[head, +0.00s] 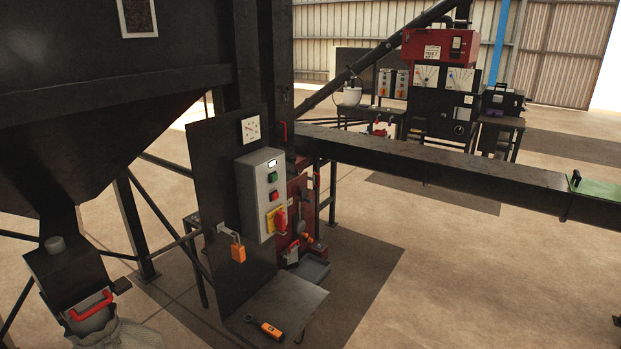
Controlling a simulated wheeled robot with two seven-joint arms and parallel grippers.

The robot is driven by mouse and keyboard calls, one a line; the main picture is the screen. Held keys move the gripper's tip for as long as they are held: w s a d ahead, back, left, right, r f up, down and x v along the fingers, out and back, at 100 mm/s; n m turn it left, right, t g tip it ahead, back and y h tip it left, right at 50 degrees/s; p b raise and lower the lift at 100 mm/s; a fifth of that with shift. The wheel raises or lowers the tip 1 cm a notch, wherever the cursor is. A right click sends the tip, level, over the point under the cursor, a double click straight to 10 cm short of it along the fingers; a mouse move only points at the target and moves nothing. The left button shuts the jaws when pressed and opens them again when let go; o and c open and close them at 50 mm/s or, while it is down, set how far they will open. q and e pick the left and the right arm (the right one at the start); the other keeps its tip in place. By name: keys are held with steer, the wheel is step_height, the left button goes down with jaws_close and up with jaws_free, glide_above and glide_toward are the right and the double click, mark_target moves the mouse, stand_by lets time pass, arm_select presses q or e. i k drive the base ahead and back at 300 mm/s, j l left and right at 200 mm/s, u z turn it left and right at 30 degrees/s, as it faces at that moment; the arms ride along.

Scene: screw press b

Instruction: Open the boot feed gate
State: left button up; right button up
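No part labelled as the boot feed gate can be read. A red boot section (300,200) stands at the foot of the dark vertical leg, partly hidden behind a dark panel and a grey control box. Another red handle (92,305) sits across a pale plate under the hopper spout at the lower left, above a pale sack. I cannot tell from this view which handle belongs to the gate, or whether the gate is open. Neither of my grippers is in view.
The grey control box (262,194) has green and red buttons and a red-yellow switch. An orange padlock (238,252) hangs beside it. An orange-black tool (265,328) lies on a low dark plate. A long dark conveyor trough (430,160) runs right. Floor at the right front is clear.

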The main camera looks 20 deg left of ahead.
mark_target(297, 175)
steer(key=i, duration=3.2)
steer(key=j+u, duration=0.05)
steer(key=j, duration=0.05)
